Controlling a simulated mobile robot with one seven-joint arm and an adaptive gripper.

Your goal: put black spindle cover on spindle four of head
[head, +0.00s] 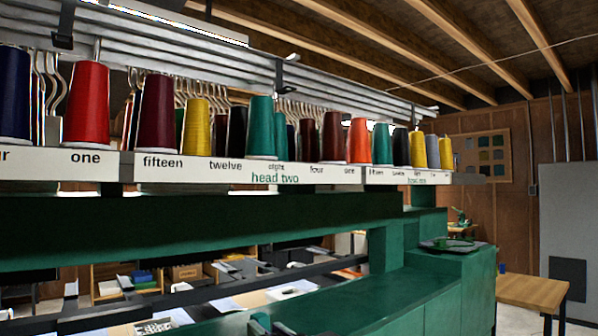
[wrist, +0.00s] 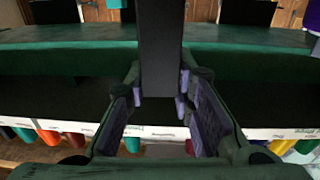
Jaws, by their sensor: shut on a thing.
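In the wrist view my gripper (wrist: 161,84) is shut on a tall black piece, the black spindle cover (wrist: 161,45). The cover's far end runs out of the top of the picture. The gripper does not show in the head view. At the far left a cut-off label ending in "r" sits below a navy cone (head: 14,95). The wrist view is upside down, with the rail (wrist: 150,131) and coloured cones along the bottom, partly hidden by the gripper.
Cones stand close together along the rail, among them a red one (head: 86,103) above "one" and a yellow one (head: 198,127). A green machine beam (head: 200,225) runs below. A wooden table (head: 530,292) and a grey cabinet (head: 570,225) stand at right.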

